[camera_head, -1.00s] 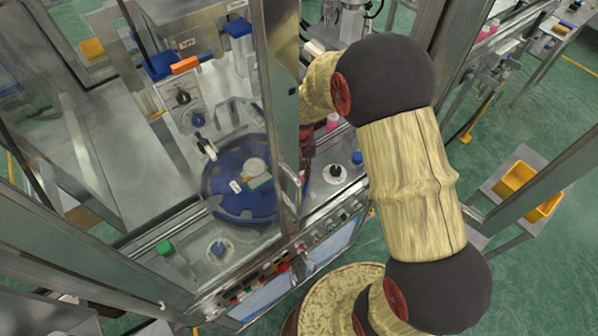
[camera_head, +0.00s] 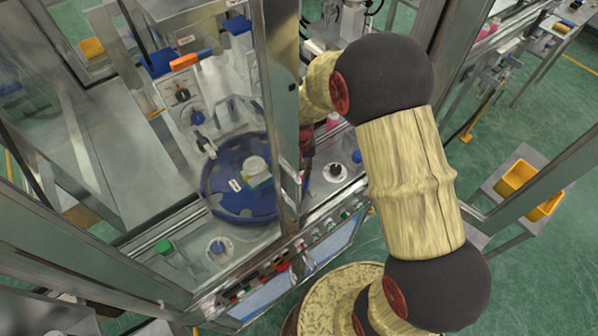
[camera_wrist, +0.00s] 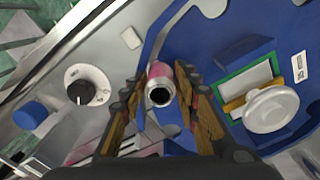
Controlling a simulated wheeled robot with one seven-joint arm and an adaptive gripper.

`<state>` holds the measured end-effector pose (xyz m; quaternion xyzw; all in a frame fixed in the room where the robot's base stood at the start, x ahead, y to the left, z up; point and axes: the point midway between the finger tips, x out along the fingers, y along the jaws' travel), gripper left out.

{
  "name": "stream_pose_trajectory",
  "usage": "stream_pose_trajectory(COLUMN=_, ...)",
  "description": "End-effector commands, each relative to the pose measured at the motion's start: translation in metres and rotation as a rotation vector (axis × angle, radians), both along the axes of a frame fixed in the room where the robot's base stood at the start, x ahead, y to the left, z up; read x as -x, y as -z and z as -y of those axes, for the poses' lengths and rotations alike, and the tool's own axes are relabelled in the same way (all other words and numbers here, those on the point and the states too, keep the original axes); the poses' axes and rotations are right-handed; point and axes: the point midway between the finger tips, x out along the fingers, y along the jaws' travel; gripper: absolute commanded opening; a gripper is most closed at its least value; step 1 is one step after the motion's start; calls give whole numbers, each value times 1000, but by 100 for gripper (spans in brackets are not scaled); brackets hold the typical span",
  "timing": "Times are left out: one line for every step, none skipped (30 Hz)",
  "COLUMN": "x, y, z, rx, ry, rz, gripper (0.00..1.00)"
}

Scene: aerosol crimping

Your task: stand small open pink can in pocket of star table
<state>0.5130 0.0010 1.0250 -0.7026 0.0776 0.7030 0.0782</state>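The small open pink can (camera_wrist: 159,73) is between the fingers of my gripper (camera_wrist: 161,80) in the wrist view, its dark round mouth facing the camera. The fingers appear closed against its sides. The blue star table (camera_wrist: 215,130) spreads around and below it, with a pale cut-out running up from the can. I cannot tell whether the can's base rests in the pocket. In the head view the star table (camera_head: 225,205) is behind glass, and my gripper is mostly hidden by a metal post.
A white round piece (camera_wrist: 271,108) on a green-edged block stands on the table, right of my gripper. A black knob (camera_wrist: 79,92) and a blue button (camera_wrist: 30,115) are on the panel at left. A metal post (camera_head: 278,100) stands close to my arm.

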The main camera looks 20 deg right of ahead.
Motion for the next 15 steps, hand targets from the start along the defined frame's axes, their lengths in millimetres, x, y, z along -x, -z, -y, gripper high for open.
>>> stream_pose_trajectory(x=1, y=1, z=0, rx=0, ry=0, rz=-1, gripper=36)
stream_pose_trajectory(x=1, y=1, z=0, rx=0, ry=0, rz=-1, gripper=38)
stream_pose_trajectory(x=1, y=1, z=0, rx=0, ry=0, rz=-1, gripper=40)
stream_pose_trajectory(x=1, y=1, z=0, rx=0, ry=0, rz=-1, gripper=42)
stream_pose_trajectory(x=1, y=1, z=0, rx=0, ry=0, rz=-1, gripper=43)
stream_pose_trajectory(x=0, y=1, z=0, rx=0, ry=0, rz=-1, gripper=46)
stream_pose_trajectory(x=0, y=0, z=0, rx=0, ry=0, rz=-1, gripper=46)
stream_pose_trajectory(x=0, y=0, z=0, rx=0, ry=0, rz=-1, gripper=46)
stream_pose_trajectory(x=0, y=0, z=0, rx=0, ry=0, rz=-1, gripper=46)
stream_pose_trajectory(x=0, y=0, z=0, rx=0, ry=0, rz=0, gripper=46)
stream_pose_trajectory(x=0, y=0, z=0, rx=0, ry=0, rz=0, gripper=46)
stream_pose_trajectory(x=0, y=0, z=0, rx=0, ry=0, rz=0, gripper=46)
stream_pose_trajectory(x=0, y=0, z=0, rx=0, ry=0, rz=0, gripper=46)
stream_pose_trajectory(x=0, y=0, z=0, rx=0, ry=0, rz=0, gripper=46)
stream_pose_trajectory(x=0, y=0, z=0, rx=0, ry=0, rz=0, gripper=46)
